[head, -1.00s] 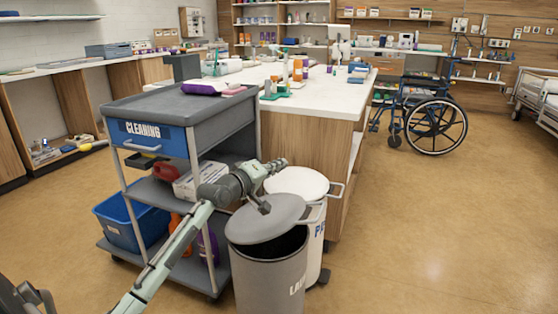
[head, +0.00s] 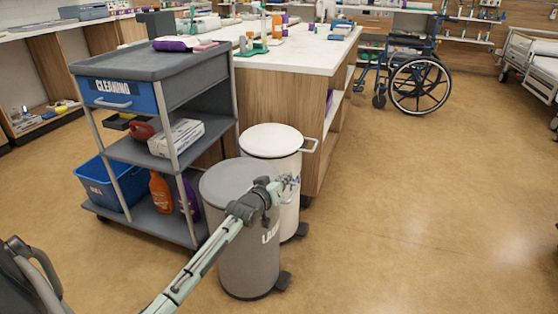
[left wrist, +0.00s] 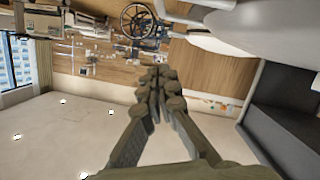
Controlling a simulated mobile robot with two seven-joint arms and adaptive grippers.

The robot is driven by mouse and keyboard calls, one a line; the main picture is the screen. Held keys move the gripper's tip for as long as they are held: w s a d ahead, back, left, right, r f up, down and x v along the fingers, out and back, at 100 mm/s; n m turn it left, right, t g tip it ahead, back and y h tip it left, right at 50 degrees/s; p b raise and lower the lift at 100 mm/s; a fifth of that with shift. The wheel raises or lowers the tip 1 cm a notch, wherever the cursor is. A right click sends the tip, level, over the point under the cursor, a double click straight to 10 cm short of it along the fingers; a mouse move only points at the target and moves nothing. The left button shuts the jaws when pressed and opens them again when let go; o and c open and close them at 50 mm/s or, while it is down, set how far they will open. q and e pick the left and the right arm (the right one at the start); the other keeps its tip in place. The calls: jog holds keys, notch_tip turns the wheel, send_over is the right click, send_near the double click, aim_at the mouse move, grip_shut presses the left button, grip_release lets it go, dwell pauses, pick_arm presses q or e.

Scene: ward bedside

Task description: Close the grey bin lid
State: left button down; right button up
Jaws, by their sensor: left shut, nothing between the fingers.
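The grey bin (head: 246,268) stands upright in the head view with lettering on its front. Its grey lid (head: 232,178) lies flat over the rim, with no dark opening showing. My left gripper (head: 286,184) is shut and empty at the right side of the grey bin's top, in front of the white bin. I cannot tell whether it touches the lid. Its closed fingers (left wrist: 158,80) show in the left wrist view. My left forearm hides part of the grey bin's front. My right gripper is not in view.
A white bin (head: 270,142) with a shut lid stands just behind the grey bin. A grey cleaning cart (head: 160,65) is close on the left. A white-topped counter (head: 300,62) stands behind. A wheelchair (head: 418,80) is farther back. The floor (head: 430,220) on the right is clear.

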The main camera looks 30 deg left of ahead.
aim_at(292, 194)
pick_arm(q)
jog(key=shift+m+y, duration=0.3)
jog(key=shift+m, duration=0.4)
jog(key=f, duration=0.3)
jog(key=d+f+b, duration=0.1)
jog(key=shift+w+f, duration=0.1)
jog(key=shift+f, duration=0.3)
jog(key=shift+f+b, duration=0.3)
jog(key=shift+f, duration=0.55)
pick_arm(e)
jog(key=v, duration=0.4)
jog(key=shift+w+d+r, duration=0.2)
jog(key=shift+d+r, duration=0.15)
pick_arm(q)
jog(key=shift+f, duration=0.25)
jog(key=shift+s+d+g, duration=0.15)
jog(key=shift+s+g, duration=0.15)
jog(key=shift+s, duration=0.3)
jog(key=v, duration=1.1)
jog(key=shift+r+m, duration=0.3)
jog(key=shift+r, duration=0.1)
